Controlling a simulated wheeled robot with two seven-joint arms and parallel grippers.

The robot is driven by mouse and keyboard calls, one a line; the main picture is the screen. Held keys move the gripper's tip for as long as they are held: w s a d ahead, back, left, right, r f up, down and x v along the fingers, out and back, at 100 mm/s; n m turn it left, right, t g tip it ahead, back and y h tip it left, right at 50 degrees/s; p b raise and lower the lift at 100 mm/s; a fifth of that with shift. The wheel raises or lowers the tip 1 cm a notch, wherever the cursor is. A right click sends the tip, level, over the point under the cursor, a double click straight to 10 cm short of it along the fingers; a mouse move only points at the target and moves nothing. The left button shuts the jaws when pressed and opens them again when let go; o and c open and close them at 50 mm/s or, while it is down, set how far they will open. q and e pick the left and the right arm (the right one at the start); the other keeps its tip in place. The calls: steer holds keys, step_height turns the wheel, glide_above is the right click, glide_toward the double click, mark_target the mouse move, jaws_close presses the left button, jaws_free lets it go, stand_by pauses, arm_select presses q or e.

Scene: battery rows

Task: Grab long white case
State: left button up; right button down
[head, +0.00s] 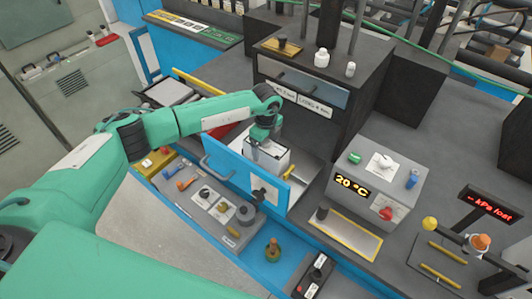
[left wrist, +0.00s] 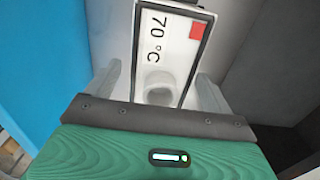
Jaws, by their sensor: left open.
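A white case (head: 278,168) stands behind an open blue panel (head: 225,172) in the middle of the head view. In the left wrist view the white case (left wrist: 168,62) shows a "70 °C" label and a red square. My left gripper (head: 266,143) is right over the case, pointing down. In the left wrist view its two fingers (left wrist: 160,92) are apart, one on each side of the case's near end. I cannot tell whether they touch it. The case's lower part is hidden. My right gripper is not in view.
A dark cabinet (head: 372,65) stands close behind the case. A grey box with a "20 °C" display (head: 383,175) is to the right. A grey fixture (head: 240,222) and small parts lie in front of the blue panel.

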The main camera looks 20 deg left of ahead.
arm_select(q)
steer(key=c, duration=1.3)
steer(key=shift+w+r, duration=0.1)
steer(key=shift+r, duration=0.1)
